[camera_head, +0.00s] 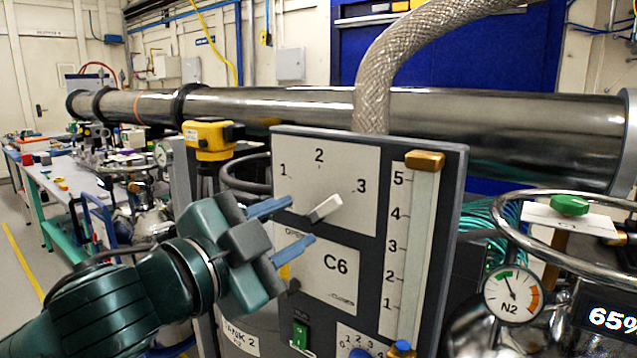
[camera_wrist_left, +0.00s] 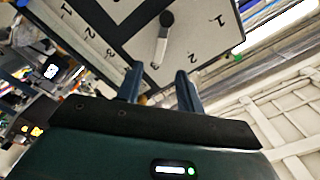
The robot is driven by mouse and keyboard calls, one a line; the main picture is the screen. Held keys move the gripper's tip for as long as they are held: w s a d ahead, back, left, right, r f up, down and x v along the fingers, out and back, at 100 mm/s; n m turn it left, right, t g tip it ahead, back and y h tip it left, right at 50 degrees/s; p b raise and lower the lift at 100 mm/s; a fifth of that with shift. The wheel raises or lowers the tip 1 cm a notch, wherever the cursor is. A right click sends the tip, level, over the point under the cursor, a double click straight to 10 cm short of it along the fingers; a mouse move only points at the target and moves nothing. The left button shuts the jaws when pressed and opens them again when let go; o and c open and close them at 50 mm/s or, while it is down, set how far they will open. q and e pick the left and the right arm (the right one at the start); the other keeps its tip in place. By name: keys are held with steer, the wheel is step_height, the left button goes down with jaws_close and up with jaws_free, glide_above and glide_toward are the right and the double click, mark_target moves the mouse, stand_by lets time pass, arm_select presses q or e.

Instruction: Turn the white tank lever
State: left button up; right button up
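The white lever (camera_head: 325,208) sits on the front of a grey-framed panel (camera_head: 455,180) marked 1, 2 and 3, and its white end points up and right, toward the 3. In the left wrist view the lever (camera_wrist_left: 161,47) shows as a white bar with a dark round end, its white end near the gap between my fingertips. My left gripper (camera_head: 302,221) is open and empty, its two blue fingers spread in front of the panel, just left of the lever. It also shows open in the wrist view (camera_wrist_left: 158,70). Contact with the lever cannot be told. My right gripper is not in view.
A scale with a brass slider (camera_head: 425,160) runs down the panel's right side; a green switch (camera_head: 300,336) is below. A braided hose (camera_head: 373,95) rises behind. An N2 gauge (camera_head: 512,294) and metal ring stand at right. A yellow instrument (camera_head: 208,138) is behind my arm.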

mark_target(327, 207)
arm_select(q)
steer(key=x, duration=0.6)
steer(key=shift+w+d+f, duration=0.1)
steer(key=shift+w+d, duration=0.15)
jaws_close()
stand_by(0.3)
